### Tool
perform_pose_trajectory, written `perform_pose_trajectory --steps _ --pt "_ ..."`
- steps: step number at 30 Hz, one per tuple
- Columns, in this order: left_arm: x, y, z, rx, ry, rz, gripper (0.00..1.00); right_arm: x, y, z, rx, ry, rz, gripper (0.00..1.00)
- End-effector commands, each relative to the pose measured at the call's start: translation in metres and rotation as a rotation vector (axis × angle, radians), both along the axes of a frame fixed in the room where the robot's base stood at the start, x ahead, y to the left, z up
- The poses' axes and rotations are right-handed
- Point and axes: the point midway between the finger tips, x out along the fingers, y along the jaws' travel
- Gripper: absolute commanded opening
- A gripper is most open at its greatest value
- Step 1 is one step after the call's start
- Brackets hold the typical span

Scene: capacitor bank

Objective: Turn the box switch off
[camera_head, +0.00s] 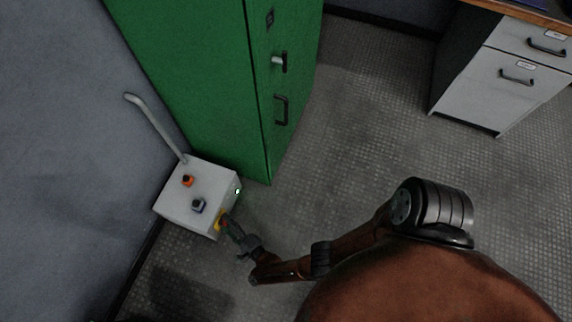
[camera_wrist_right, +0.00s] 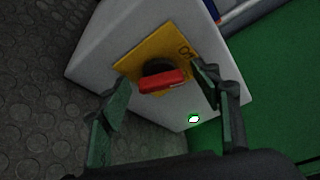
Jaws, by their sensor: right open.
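The switch box (camera_head: 190,205) is a pale grey box by the wall at the foot of a green cabinet; it also fills the middle of the right wrist view (camera_wrist_right: 112,35). On its face is a yellow plate (camera_wrist_right: 187,52) with a red switch handle (camera_wrist_right: 162,81) on a dark round base. A green light (camera_wrist_right: 193,118) glows on the same face. My right gripper (camera_head: 232,232) is at this face. In the right wrist view its fingers (camera_wrist_right: 160,88) are open, one on each side of the red handle, with gaps visible. My left gripper is not in view.
The green cabinet (camera_head: 200,60) stands right behind the box. A grey pipe (camera_head: 155,125) rises from the box along the wall. A drawer unit (camera_head: 500,80) stands at the upper right; the floor between is clear.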

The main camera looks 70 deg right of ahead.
Motion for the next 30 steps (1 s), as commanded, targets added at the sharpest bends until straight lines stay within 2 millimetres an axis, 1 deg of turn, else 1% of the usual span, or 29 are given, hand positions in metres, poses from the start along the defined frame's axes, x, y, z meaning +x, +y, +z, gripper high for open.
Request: perform_pose_trajectory --steps 8,16,18,22,30 --pt "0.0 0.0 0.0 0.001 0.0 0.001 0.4 -0.001 -0.001 0.001 0.037 0.0 -0.001 0.58" --pt "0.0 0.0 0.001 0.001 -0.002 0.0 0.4 0.0 -0.002 0.003 0.18 0.004 -0.002 0.58" --pt "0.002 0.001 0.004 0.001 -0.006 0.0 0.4 0.0 -0.003 0.004 0.241 0.006 -0.001 0.58" --pt "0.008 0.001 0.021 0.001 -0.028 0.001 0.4 0.003 -0.004 0.011 0.381 0.007 0.004 0.58" --pt "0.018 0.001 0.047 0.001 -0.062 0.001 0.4 0.004 -0.005 0.011 0.555 0.015 0.005 0.58"
